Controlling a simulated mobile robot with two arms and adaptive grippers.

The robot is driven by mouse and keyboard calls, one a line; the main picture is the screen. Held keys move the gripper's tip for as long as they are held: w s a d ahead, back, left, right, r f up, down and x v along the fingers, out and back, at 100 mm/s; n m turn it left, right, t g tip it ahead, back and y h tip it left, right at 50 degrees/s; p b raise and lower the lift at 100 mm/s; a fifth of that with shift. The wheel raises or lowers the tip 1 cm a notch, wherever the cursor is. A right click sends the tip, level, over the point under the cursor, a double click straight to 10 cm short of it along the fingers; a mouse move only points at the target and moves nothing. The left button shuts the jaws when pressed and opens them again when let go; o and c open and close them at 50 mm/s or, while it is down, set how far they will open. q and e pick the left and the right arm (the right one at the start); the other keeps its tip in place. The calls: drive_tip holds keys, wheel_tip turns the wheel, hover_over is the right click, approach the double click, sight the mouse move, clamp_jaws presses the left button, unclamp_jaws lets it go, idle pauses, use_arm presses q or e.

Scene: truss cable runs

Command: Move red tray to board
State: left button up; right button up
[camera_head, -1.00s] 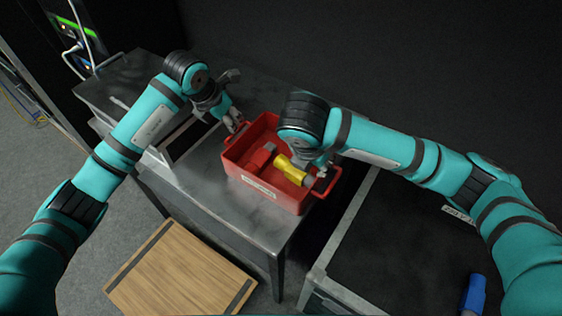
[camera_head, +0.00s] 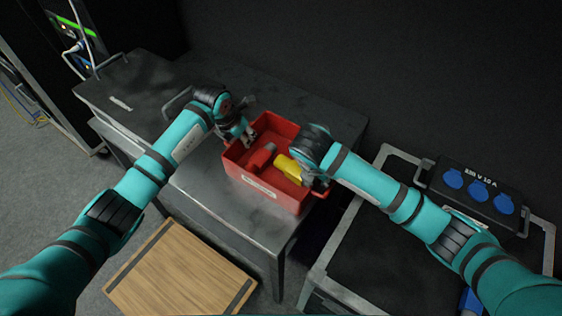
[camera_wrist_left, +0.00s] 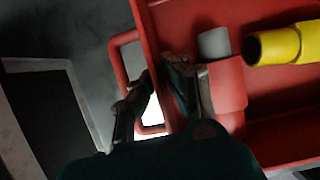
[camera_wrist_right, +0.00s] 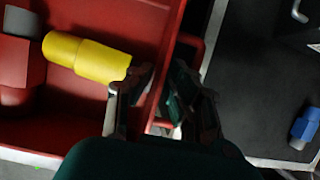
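The red tray (camera_head: 258,186) sits on the grey metal table, close to its front right edge. It holds a yellow cylindrical part (camera_head: 287,166) and a red block-like part with a grey end (camera_head: 263,155). My left gripper (camera_wrist_left: 163,82) is at the tray's left end, its fingers on either side of the end wall near the handle, apparently still apart. My right gripper (camera_wrist_right: 162,78) is at the right end, its fingers likewise on either side of the wall by the other handle. Contact with the wall is hard to judge. The wooden board (camera_head: 180,275) lies lower, in front of the table.
The metal table (camera_head: 235,218) has bare surface beside the tray. A rack with cables (camera_head: 75,45) stands at the far left.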

use_arm(q)
clamp_jaws()
use_arm(e)
clamp_jaws()
use_arm(q)
drive_tip(key=shift+r, duration=0.15)
use_arm(e)
drive_tip(key=shift+w+r, duration=0.1)
drive_tip(key=shift+r, duration=0.05)
